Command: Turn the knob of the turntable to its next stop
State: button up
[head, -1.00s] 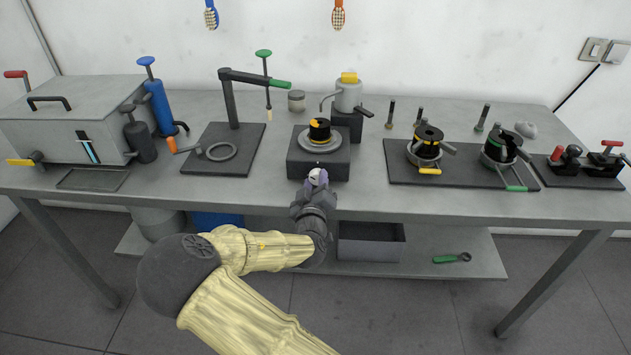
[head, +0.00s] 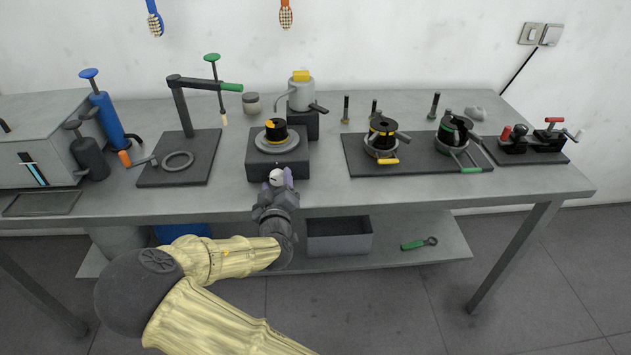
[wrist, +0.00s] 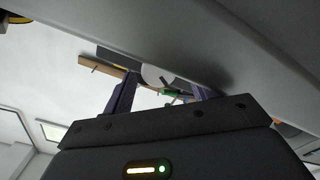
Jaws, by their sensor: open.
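The turntable (head: 254,164) is a dark square block with a grey round plate and a black-and-yellow drum on top, near the table's front edge. My gripper (head: 281,176) is just in front of it, its purple fingers apart. A pale round piece (head: 276,176) shows between the fingers; it may be the turntable's knob, but I cannot tell for sure. In the wrist view a pale round shape (wrist: 156,76) also lies between the open fingers, partly covered by a grey surface. I cannot tell whether the fingers touch it.
A lever press (head: 180,105) stands left of the turntable on a dark plate. A grey pot with a yellow lid (head: 301,92) stands behind it. A dark board (head: 355,160) with two round fixtures lies to the right. A grey bin (head: 340,244) is on the shelf below.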

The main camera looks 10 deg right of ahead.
jog(key=m+b, duration=0.2)
jog(key=m, duration=0.3)
jog(key=shift+f, duration=0.1)
jog(key=m+b, duration=0.2)
jog(key=m, duration=0.3)
jog(key=shift+d, duration=0.15)
jog(key=shift+s+m, duration=0.3)
jog(key=s+p, duration=1.4)
jog(key=s, duration=0.3)
jog(key=w+d+m+g+h+p, duration=0.1)
jog(key=d+m+g+h+p, duration=0.2)
jog(key=d+g+p, duration=0.3)
jog(key=s+d+r+n+g+y+p, duration=0.2)
jog(key=d+r+g+p, duration=0.1)
jog(key=r, duration=0.6)
jog(key=s+d+r+n+g+y+p, duration=0.1)
jog(key=r+g+p, duration=0.4)
jog(key=r, duration=0.5)
jog(key=shift+s+d+n+y+p, duration=0.4)
jog(key=shift+s+d+y+p, duration=0.15)
jog(key=shift+s+d, duration=0.55)
